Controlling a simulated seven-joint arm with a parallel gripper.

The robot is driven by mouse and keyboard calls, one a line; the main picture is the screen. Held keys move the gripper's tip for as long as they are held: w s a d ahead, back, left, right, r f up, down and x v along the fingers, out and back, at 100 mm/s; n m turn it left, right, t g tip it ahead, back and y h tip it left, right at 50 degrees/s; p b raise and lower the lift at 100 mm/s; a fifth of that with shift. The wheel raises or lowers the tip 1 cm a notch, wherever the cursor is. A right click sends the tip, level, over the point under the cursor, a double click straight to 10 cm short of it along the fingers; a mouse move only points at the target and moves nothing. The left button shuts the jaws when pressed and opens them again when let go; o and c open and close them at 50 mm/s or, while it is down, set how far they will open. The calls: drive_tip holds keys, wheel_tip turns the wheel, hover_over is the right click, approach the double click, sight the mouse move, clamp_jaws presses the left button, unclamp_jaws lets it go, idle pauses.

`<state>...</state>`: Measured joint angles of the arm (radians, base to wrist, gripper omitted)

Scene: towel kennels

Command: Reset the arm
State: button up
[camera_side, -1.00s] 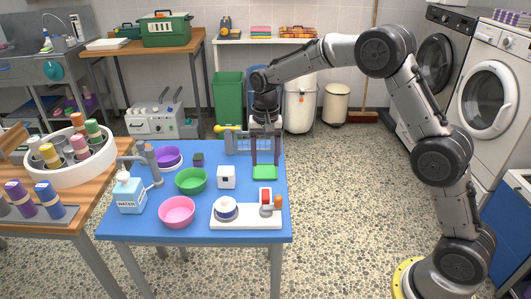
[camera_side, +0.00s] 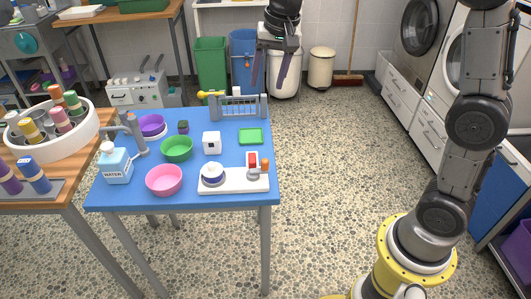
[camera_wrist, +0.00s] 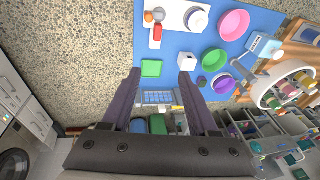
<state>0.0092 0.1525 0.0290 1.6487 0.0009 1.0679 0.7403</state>
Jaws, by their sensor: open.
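My gripper (camera_side: 268,85) is raised in the air above and behind the blue table's back edge in the side view. Its two long fingers hang apart with nothing between them. In the wrist view my gripper (camera_wrist: 160,75) also shows its fingers spread and empty. A flat green square (camera_side: 250,136) lies on the blue table (camera_side: 225,187), well apart from the gripper. It also shows in the wrist view (camera_wrist: 151,68). The upper part of my arm is cut off by the top of the side view.
Open floor lies right of the table.

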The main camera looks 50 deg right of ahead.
drive_tip(key=s+r+n+t, duration=0.1)
drive_tip(key=s+r, duration=0.2)
drive_tip(key=s, duration=0.5)
drive_tip(key=s+r+n+t, duration=0.1)
drive_tip(key=s+r+n, duration=0.1)
drive_tip(key=s, duration=0.6)
drive_tip(key=s+f+n, duration=0.5)
drive_tip(key=s+f, duration=0.2)
drive_tip(key=s, duration=0.3)
drive_tip(key=shift+s+a+f+n+t, duration=0.2)
drive_tip(key=shift+s+f+n+t, duration=0.1)
drive_tip(key=shift+s+f+t, duration=0.1)
